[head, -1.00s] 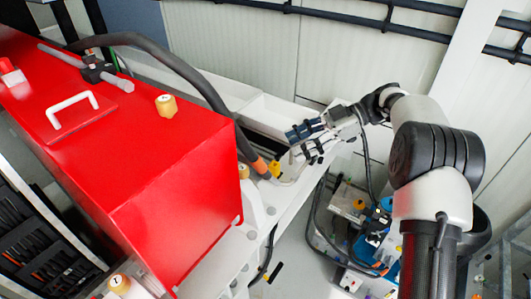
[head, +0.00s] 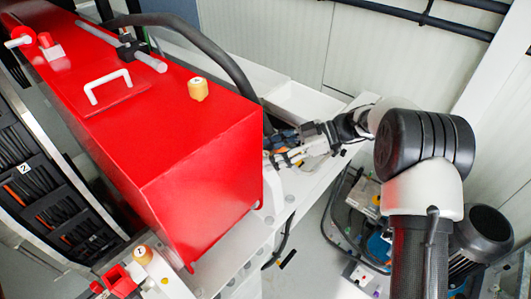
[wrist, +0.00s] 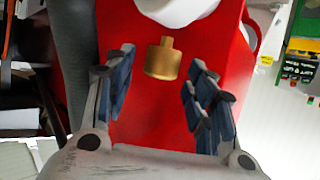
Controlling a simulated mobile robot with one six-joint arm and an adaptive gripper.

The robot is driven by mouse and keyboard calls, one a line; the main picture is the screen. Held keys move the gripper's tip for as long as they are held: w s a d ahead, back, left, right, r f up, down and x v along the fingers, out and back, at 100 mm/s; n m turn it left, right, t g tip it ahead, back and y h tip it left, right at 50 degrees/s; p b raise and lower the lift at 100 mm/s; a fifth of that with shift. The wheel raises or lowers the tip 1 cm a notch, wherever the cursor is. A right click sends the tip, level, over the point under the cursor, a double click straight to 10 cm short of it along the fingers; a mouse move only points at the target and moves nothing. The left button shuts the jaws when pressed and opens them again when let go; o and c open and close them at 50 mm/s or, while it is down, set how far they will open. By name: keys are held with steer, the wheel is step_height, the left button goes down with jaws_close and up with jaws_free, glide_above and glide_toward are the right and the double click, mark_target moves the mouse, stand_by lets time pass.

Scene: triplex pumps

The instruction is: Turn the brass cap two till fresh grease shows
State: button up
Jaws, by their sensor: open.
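In the wrist view a brass cap (wrist: 162,62), a short cylinder with a narrower neck, shows against a red surface. It lies between the lines of my open fingers, and no finger is seen touching it. I cannot read a number on it. My gripper (head: 276,150) is open at the right side of the red housing (head: 160,130) in the head view; the cap in front of it is hidden there. One brass-coloured cap (head: 198,89) stands on top of the housing.
A thick dark hose (head: 215,62) curves down behind the housing. A white handle (head: 106,86) sits on its top. A white ledge (head: 315,180) runs below my gripper. Cluttered equipment (head: 370,235) stands on the floor at the right.

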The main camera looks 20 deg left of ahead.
steer(key=shift+x, duration=1)
steer(key=c, duration=1.1)
